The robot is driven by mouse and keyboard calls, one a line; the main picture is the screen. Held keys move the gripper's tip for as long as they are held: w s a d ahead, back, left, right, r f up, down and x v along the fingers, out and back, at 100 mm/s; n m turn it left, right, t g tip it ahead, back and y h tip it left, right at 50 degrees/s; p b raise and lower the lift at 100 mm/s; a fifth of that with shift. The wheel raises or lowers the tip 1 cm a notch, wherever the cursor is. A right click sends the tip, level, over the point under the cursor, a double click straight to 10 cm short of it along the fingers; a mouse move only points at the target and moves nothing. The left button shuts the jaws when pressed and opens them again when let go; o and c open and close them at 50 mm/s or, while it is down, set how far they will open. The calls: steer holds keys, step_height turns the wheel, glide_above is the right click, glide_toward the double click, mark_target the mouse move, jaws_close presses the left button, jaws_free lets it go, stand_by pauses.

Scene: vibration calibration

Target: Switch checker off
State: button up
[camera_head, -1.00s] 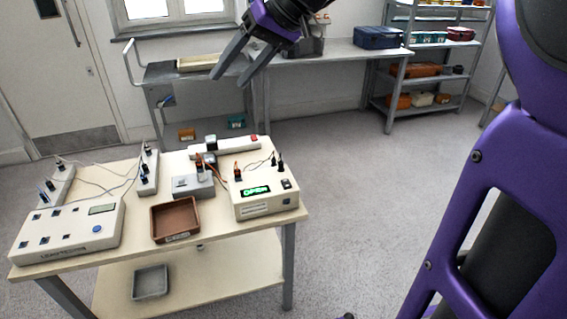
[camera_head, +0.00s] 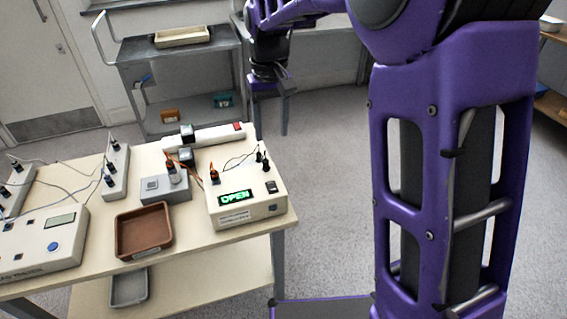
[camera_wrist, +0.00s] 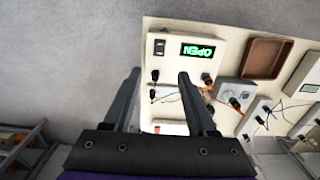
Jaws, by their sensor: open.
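The checker is a cream box (camera_head: 245,213) at the right end of the table. Its green display reads OPEN, and a small black switch (camera_head: 271,187) sits to the right of the display. In the wrist view the checker (camera_wrist: 180,75) appears beyond my fingers, its display upside down and the switch (camera_wrist: 158,46) to the left of it. My gripper (camera_head: 270,98) is open and empty, pointing down, behind the checker in the head view. In the wrist view the gap between my fingertips (camera_wrist: 157,77) lies over the checker's side of the table, apart from the switch.
A brown tray (camera_head: 143,232), a grey box (camera_head: 166,190) and a white power strip (camera_head: 218,137) with a red switch share the table (camera_head: 190,248). Several cables run across it. Black and orange plugs stand on the checker. A grey cart (camera_head: 180,58) stands behind.

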mark_target(273, 190)
step_height(273, 190, down, 18)
steer(key=b, duration=0.3)
steer(key=shift+r, duration=0.2)
jaws_close()
